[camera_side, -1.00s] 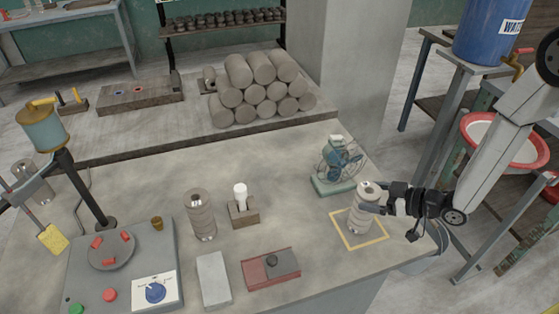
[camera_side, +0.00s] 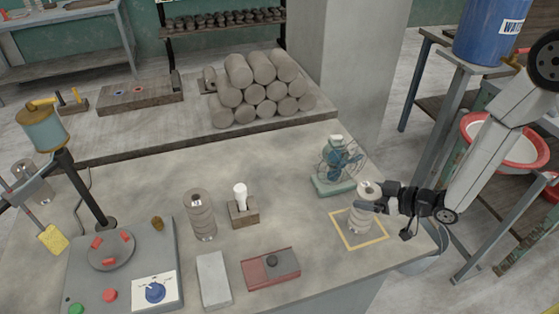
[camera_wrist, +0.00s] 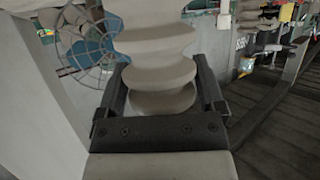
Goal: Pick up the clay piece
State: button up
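A pale grey ribbed clay piece (camera_side: 359,222) stands upright inside a yellow square outline (camera_side: 379,240) near the right end of the bench. My gripper (camera_side: 370,200) is at its upper part, coming from the right. In the wrist view the ribbed piece (camera_wrist: 157,48) rises between the two fingers of my gripper (camera_wrist: 162,75). The fingers lie close along both its sides. Whether they press on it is not clear, as the ribs hide the contact. The piece's top is outside the wrist view.
A small fan (camera_side: 340,165) stands just behind the piece. A similar ribbed grey stack (camera_side: 200,215), a white-topped tool in a block (camera_side: 242,208), a grey block (camera_side: 213,279) and a red tray (camera_side: 258,274) are to the left. Bench is clear between the red tray and the square.

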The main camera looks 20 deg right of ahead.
grip_shut()
jog(key=shift+r, duration=0.25)
notch_tip(320, 180, up, 10)
jog(key=shift+f, duration=0.2)
dwell(0.5)
jog(key=shift+a, duration=0.15)
dwell(0.6)
